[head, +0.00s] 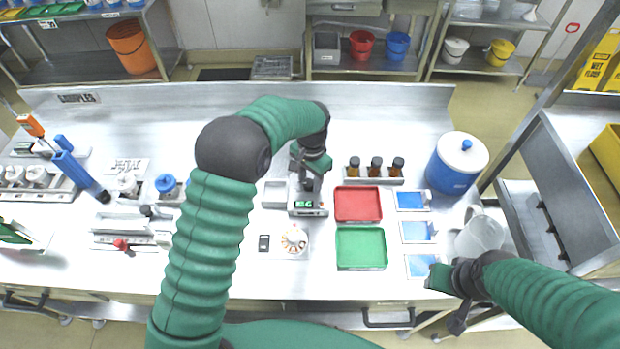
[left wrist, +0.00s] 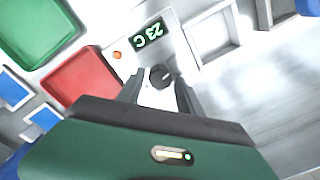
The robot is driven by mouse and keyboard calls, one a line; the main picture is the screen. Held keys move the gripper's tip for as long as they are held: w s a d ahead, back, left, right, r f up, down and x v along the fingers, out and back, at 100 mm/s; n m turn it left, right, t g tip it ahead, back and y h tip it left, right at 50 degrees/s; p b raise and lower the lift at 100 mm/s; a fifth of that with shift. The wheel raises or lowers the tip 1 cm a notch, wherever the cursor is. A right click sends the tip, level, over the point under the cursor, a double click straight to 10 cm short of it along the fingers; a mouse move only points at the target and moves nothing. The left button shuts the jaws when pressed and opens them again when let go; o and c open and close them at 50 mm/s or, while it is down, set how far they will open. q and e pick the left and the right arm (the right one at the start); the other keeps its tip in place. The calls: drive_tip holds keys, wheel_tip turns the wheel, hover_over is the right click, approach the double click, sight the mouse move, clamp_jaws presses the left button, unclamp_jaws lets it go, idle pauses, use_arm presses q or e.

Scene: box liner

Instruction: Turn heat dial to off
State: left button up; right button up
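The heating device (head: 307,196) is a small pale unit on the bench, left of the red tray. Its green display (left wrist: 150,33) reads 23 C in the left wrist view, where it appears upside down. A round black dial (left wrist: 161,75) sits on the device near an orange button (left wrist: 117,55). My left gripper (head: 303,160) is over the device; in the left wrist view its two dark fingers (left wrist: 160,88) are apart, one on each side of the dial. Contact with the dial cannot be told. My right gripper (head: 457,292) is at the bench's front right, its fingers unclear.
A red tray (head: 358,204) and a green tray (head: 361,248) lie right of the device. Brown bottles (head: 376,168) stand behind them. A blue container (head: 454,168) and a clear jug (head: 479,236) stand on the right. A round pale item (head: 294,240) lies in front.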

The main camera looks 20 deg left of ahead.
use_arm(q)
clamp_jaws()
drive_tip(key=shift+r+n+p, duration=0.2)
drive_tip(key=shift+n+p, duration=0.3)
drive_tip(key=shift+n, duration=0.2)
drive_tip(key=shift+f+n, duration=0.15)
drive_tip(key=shift+n, duration=0.85)
drive_tip(key=shift+o, duration=1.5)
unclamp_jaws()
